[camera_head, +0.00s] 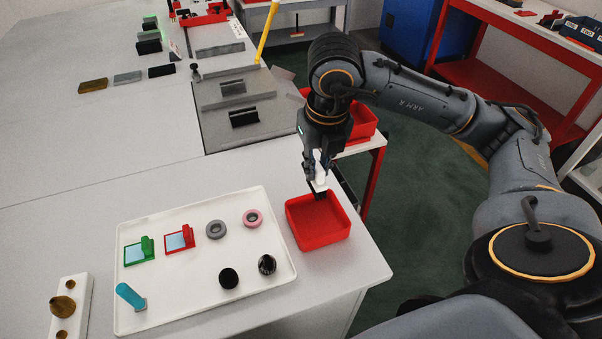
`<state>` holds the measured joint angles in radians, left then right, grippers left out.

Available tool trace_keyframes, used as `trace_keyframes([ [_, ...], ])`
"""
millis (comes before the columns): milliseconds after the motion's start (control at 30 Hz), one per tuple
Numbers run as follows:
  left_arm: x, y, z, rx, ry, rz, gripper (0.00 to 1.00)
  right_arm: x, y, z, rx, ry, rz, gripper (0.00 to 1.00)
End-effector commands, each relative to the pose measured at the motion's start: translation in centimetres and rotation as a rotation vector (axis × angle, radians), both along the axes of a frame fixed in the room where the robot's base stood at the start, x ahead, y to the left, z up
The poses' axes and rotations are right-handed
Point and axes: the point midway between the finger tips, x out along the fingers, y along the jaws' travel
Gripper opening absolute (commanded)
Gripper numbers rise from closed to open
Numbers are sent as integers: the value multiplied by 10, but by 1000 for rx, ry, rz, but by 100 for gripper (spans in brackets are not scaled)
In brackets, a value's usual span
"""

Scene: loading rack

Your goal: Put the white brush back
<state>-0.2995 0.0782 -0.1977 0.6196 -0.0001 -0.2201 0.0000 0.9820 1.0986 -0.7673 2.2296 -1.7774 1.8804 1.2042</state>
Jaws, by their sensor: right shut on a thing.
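The white brush (320,183) is held in my right gripper (316,172), which is shut on it. The brush hangs with its dark lower end over the back part of the red square bin (333,240). I cannot tell whether its lower end touches the bin. The bin stands near the right edge of the table, beside the white tray (180,318). My left gripper is not in view.
The tray holds a green item (140,250), a red item (181,239), a grey ring (216,229), a pink ring (253,218), a teal handle (130,296) and two black round pieces. Another red bin (363,122) stands behind. The table's right edge is close.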

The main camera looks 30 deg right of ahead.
Motion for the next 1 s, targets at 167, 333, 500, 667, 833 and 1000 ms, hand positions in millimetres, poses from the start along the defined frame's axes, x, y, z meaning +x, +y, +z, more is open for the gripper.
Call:
trace_keyframes([
  [167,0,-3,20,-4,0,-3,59,41,-15,-15,2,6,-3,0],
  [333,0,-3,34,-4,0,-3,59,75,-27,-42,1,9,0,0],
  [500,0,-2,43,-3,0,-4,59,97,-34,-71,0,5,2,0],
  [667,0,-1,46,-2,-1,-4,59,107,-38,-83,1,2,3,0],
  [833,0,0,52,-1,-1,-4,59,111,-40,-103,1,6,4,0],
  [1000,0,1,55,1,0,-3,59,112,-40,-119,2,1,4,0],
])
